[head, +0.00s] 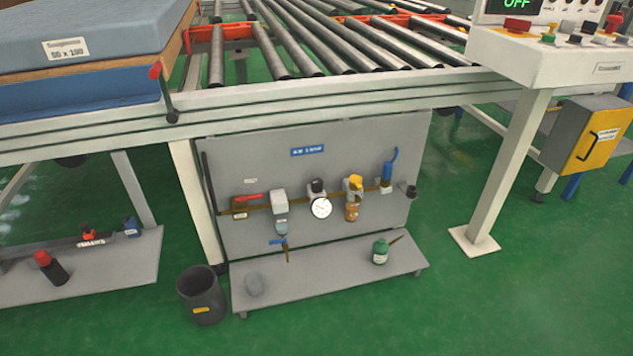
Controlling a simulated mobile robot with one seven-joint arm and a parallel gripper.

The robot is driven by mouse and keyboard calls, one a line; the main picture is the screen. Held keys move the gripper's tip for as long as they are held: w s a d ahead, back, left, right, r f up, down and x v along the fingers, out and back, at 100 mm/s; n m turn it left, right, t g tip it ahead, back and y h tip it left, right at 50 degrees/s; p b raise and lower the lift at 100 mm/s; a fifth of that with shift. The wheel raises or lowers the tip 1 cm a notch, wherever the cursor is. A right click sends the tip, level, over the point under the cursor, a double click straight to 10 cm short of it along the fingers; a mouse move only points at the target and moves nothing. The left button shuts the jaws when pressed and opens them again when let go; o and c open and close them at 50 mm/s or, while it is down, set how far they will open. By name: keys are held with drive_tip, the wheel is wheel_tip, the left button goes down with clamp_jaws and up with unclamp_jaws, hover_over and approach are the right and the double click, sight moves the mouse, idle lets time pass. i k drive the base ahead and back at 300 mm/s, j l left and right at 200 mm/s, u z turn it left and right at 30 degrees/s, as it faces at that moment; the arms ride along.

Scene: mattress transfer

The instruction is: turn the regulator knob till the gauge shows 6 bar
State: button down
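The round white gauge (321,208) sits at the middle of a grey upright panel (400,135) under the roller table. Its dial faces me, but its figures and needle are too small to read. A black knob (317,186) stands on the unit right above the gauge and looks like the regulator knob. A brown pipe runs along the panel and links this unit to the parts on either side. My gripper is not in view.
A red-handled valve (247,198) and a white filter (279,197) sit left of the gauge. A yellow-topped unit (354,184) and a blue part (388,172) sit right. Below, a shelf (330,280) holds a green oil can (380,251). A dark bin (202,296) stands front left.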

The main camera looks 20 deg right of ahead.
sight(318, 184)
drive_tip(key=i+l+u, duration=0.1)
drive_tip(key=l, duration=0.3)
drive_tip(key=i+l+u, duration=0.1)
drive_tip(key=l, duration=0.3)
drive_tip(key=i+l+u, duration=0.1)
drive_tip(key=i+l, duration=0.15)
drive_tip(key=l, duration=0.15)
